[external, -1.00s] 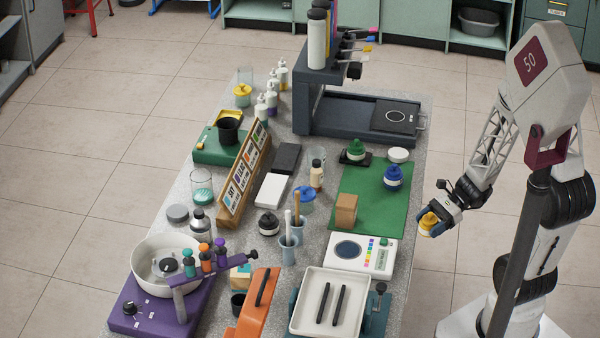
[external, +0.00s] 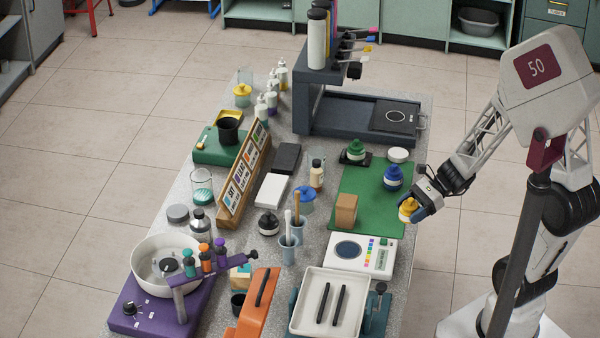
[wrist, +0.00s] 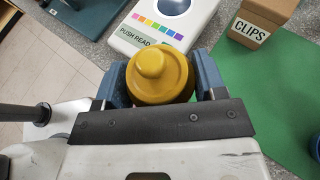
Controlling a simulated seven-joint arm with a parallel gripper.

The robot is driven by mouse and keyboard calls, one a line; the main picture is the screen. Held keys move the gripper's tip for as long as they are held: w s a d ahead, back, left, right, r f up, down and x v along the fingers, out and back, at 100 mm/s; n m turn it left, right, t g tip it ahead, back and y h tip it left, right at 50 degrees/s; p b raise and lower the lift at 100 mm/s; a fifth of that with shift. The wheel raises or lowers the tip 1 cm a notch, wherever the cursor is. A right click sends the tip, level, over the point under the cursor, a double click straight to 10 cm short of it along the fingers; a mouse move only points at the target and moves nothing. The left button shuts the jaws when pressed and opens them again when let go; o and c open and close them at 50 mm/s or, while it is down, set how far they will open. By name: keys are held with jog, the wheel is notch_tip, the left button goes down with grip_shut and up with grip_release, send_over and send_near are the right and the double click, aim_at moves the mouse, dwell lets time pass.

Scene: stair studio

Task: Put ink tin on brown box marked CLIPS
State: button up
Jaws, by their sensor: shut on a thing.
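My gripper (external: 414,207) is shut on a yellow ink tin (external: 407,209) with a knobbed lid. In the wrist view the yellow ink tin (wrist: 160,75) sits between the two blue fingers of my gripper (wrist: 160,84). The brown box marked CLIPS (external: 346,210) stands on the green mat, left of the tin in the external view. In the wrist view the brown box (wrist: 255,22) is at the upper right, its CLIPS label facing the camera. The tin is apart from the box, at the table's right edge.
The green mat (external: 372,180) also holds a blue tin (external: 393,178). A green tin (external: 356,150) stands beyond it. A white reader (external: 350,253) with colour patches lies in front of the box. A white tray (external: 325,312) is nearer. The mat right of the box is clear.

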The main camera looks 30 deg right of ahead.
jog(key=w+a+r, duration=0.2)
jog(key=a+r, duration=0.2)
jog(key=shift+r, duration=0.15)
jog(key=shift+w+a, duration=0.1)
jog(key=shift+w, duration=0.1)
send_over(347, 200)
jog(key=shift+f, duration=0.75)
dwell(0.3)
jog(key=shift+f, duration=0.1)
jog(key=shift+f, duration=1.65)
jog(key=shift+f, duration=0.1)
jog(key=o, duration=1.2)
jog(key=shift+f, duration=0.1)
jog(key=shift+c, duration=0.2)
